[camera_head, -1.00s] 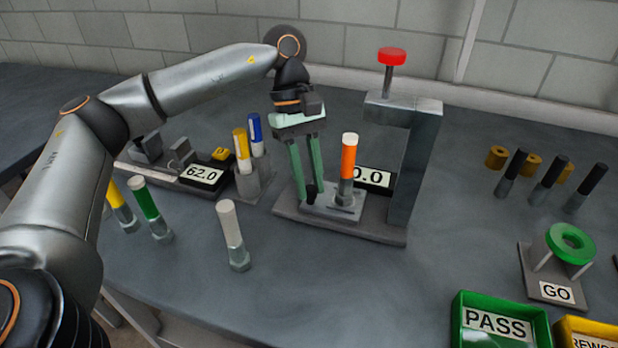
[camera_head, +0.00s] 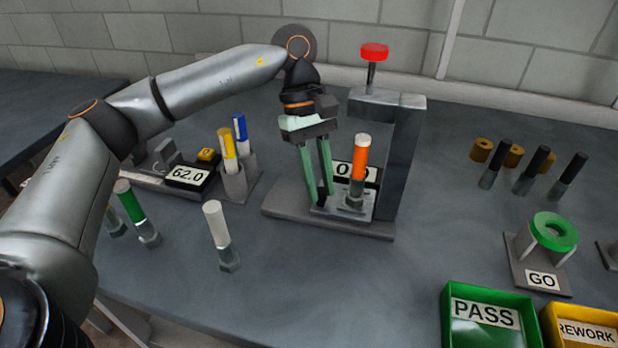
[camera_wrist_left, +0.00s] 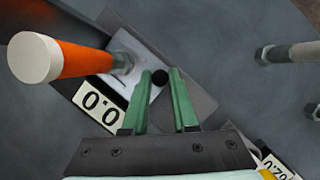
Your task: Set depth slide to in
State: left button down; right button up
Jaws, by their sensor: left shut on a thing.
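The depth slide is a light metal plate (camera_head: 337,206) on the base of the grey press (camera_head: 402,150). An orange-sleeved piece with a white top (camera_head: 360,158) stands upright on it. A small black knob (camera_head: 321,194) is at the slide's left side. My left gripper (camera_head: 322,192) reaches down from above, its green fingers shut on the knob. In the left wrist view the fingertips (camera_wrist_left: 160,82) close around the black knob (camera_wrist_left: 159,76), with the orange piece (camera_wrist_left: 75,58) to the left. The slide is near the press post, its exact end position unclear. My right gripper is out of view.
A red-topped plunger (camera_head: 374,52) stands over the press. A holder with yellow and blue pieces (camera_head: 235,183) and a 62.0 display (camera_head: 188,175) are left. A white piece (camera_head: 217,228) stands in front. The GO gauge (camera_head: 541,280) and green PASS tray (camera_head: 485,338) are right.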

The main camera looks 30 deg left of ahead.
pick_arm(q)
jog(key=shift+d, duration=0.2)
jog(key=c, duration=0.7)
grip_release()
jog(key=p+v, duration=0.1)
jog(key=v, duration=1.1)
jog(key=shift+w+r+p, duration=0.1)
jog(key=shift+r+p, duration=0.15)
jog(key=shift+p, duration=0.05)
jog(key=shift+f, duration=0.1)
